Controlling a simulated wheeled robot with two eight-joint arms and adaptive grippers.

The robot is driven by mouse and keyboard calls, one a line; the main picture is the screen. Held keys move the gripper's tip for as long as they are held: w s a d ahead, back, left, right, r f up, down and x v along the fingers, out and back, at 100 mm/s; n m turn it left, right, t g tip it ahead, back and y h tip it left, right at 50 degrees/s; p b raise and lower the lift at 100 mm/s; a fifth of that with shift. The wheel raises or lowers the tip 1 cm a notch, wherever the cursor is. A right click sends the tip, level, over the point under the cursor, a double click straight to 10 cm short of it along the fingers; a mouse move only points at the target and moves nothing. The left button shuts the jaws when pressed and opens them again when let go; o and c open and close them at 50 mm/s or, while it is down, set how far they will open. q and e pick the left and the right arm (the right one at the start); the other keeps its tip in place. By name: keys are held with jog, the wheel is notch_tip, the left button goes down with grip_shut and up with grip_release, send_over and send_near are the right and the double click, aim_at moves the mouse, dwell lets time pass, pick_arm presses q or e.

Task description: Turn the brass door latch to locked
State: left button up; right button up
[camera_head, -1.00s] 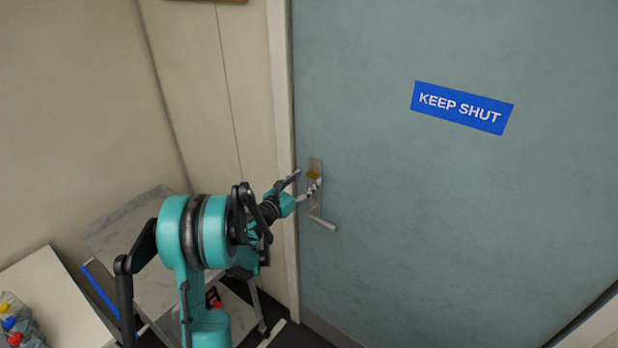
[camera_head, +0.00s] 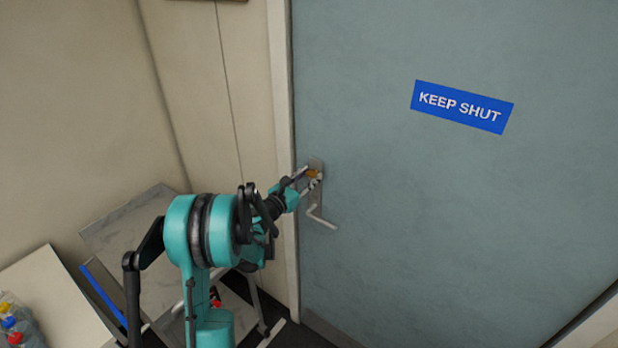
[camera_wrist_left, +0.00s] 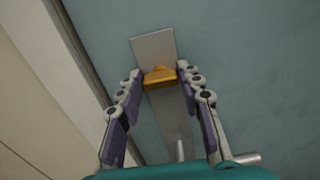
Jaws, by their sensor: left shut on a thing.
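The brass door latch (camera_wrist_left: 160,76) sits on a grey metal plate (camera_wrist_left: 152,45) on the blue-green door (camera_head: 450,220). In the left wrist view it lies between the tips of my left gripper (camera_wrist_left: 160,78), which is shut on it. In the head view the latch (camera_head: 311,173) is a small brass spot, partly covered by the fingers of my left gripper (camera_head: 310,178). My right gripper does not show.
A door handle (camera_head: 321,219) sticks out just below the latch. A blue "KEEP SHUT" sign (camera_head: 462,107) is on the door. A marble-topped table (camera_head: 125,215) and a white surface with bottles (camera_head: 18,322) are at the left. The door frame (camera_head: 281,110) is close beside the gripper.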

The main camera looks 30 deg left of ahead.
pick_arm(q)
jog(key=m+b, duration=0.2)
jog(key=m, duration=0.2)
jog(key=shift+f, duration=0.1)
jog(key=m+b, duration=0.2)
jog(key=m, duration=0.2)
jog(key=shift+d, duration=0.1)
jog(key=m+b, duration=0.2)
jog(key=m, duration=0.3)
jog(key=m+b, duration=0.1)
jog(key=m, duration=0.3)
jog(key=shift+d+f+m, duration=0.1)
jog(key=shift+m, duration=0.2)
dwell(0.4)
jog(key=o, duration=1.2)
jog(key=shift+c, duration=0.2)
jog(key=shift+s, duration=0.15)
